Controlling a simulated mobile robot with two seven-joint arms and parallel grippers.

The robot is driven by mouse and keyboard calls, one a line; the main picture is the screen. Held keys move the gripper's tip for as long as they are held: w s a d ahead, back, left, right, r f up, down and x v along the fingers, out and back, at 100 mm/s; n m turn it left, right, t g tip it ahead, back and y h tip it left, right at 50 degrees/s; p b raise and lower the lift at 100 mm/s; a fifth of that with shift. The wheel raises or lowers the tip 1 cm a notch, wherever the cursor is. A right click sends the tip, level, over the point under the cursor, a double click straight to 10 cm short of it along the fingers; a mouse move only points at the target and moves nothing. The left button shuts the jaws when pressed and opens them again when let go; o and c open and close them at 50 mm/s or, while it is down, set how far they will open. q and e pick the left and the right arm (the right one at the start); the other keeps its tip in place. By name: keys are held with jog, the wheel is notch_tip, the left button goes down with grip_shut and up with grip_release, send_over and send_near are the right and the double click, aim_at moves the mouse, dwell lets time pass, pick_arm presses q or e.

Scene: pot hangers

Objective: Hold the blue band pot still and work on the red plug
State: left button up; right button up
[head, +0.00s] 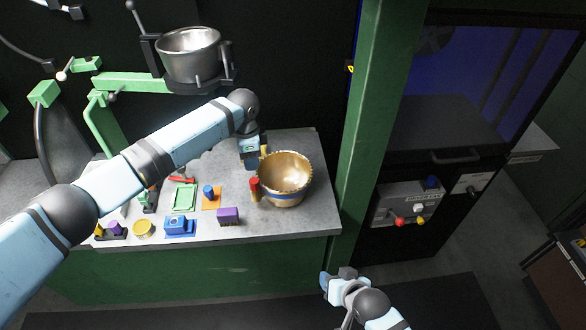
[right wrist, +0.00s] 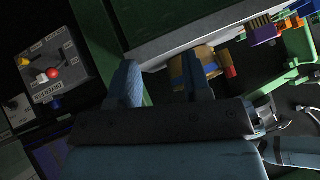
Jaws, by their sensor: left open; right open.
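The blue band pot (head: 287,185) is gold with a blue stripe and stands upright on the right part of the grey bench. It also shows in the right wrist view (right wrist: 207,62), partly behind a finger. The red plug (head: 254,188) sticks out from the pot's left side, and shows in the right wrist view (right wrist: 231,72). My left gripper (head: 254,160) is open at the pot's back left rim; whether it touches is unclear. My right gripper (head: 338,275) is open and empty, low in front of the bench; its fingers show in the right wrist view (right wrist: 162,82).
On the bench left of the pot lie a purple block (head: 228,216), a blue block (head: 179,226), a green tray (head: 184,198) and several small parts. A grey pot (head: 190,54) hangs on a green arm behind. A green post (head: 368,130) stands right of the bench.

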jog(key=w+a+m+g, duration=0.1)
jog(key=w+a+m, duration=0.15)
jog(key=w, duration=0.35)
jog(key=m+g+h, duration=0.4)
jog(key=m+h, duration=0.2)
jog(key=m, duration=0.2)
send_near(303, 184)
jog(key=x, duration=1.2)
jog(key=shift+d+f, duration=0.1)
jog(key=shift+f, duration=0.05)
grip_shut()
